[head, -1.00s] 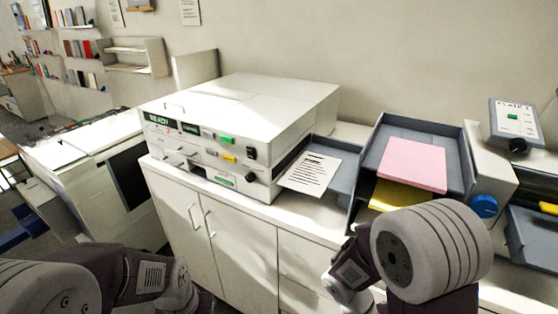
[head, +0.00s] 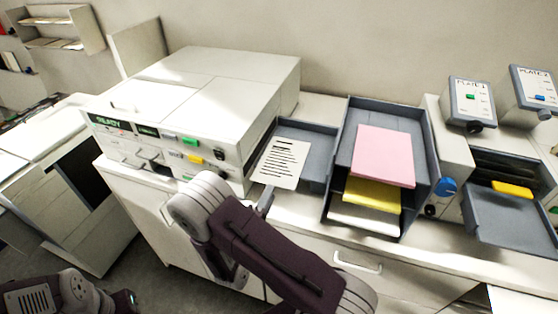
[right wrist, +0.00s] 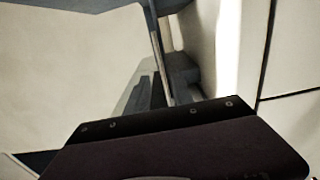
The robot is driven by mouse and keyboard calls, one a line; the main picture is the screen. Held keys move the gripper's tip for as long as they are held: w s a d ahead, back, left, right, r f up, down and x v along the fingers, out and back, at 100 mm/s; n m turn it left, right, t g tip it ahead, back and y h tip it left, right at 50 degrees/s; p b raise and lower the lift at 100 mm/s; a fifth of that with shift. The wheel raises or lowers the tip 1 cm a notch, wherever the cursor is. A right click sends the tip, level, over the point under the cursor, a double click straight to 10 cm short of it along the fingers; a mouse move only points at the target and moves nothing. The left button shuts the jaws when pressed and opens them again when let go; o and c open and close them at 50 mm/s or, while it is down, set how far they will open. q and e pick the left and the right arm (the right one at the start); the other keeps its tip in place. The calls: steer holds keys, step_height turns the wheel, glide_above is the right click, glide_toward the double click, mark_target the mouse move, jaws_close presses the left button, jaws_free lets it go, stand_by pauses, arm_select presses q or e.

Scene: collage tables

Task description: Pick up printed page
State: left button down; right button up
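The printed page (head: 280,163) is a white sheet with black text lines. It lies in the grey output tray (head: 312,150) at the right side of the printer, and its front edge reaches the tray's front. My right gripper (head: 265,203) is at the page's front edge, partly hidden by my own arm. In the right wrist view a large pale sheet (right wrist: 70,70) fills the left, with my dark fingers (right wrist: 164,92) at its edge. Whether they grip it is unclear. My left arm shows at the bottom left, but its fingers are not visible.
The white printer (head: 200,95) with a READY display stands on a white cabinet. Right of the output tray is a grey paper tray (head: 424,150) with pink (head: 385,155), yellow (head: 372,193) and white sheets. A blue knob (head: 446,187) and small panels stand further right.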

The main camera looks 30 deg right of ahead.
steer(key=shift+w+d+r+p, duration=0.1)
steer(key=shift+d+p, duration=0.2)
steer(key=p+x, duration=0.2)
steer(key=x, duration=0.2)
steer(key=shift+w+d+f, duration=0.15)
steer(key=shift+d+f, duration=0.1)
steer(key=shift+d, duration=0.05)
steer(key=shift+a+r, duration=0.1)
steer(key=shift+a, duration=0.1)
jaws_close()
steer(key=shift+d, duration=0.1)
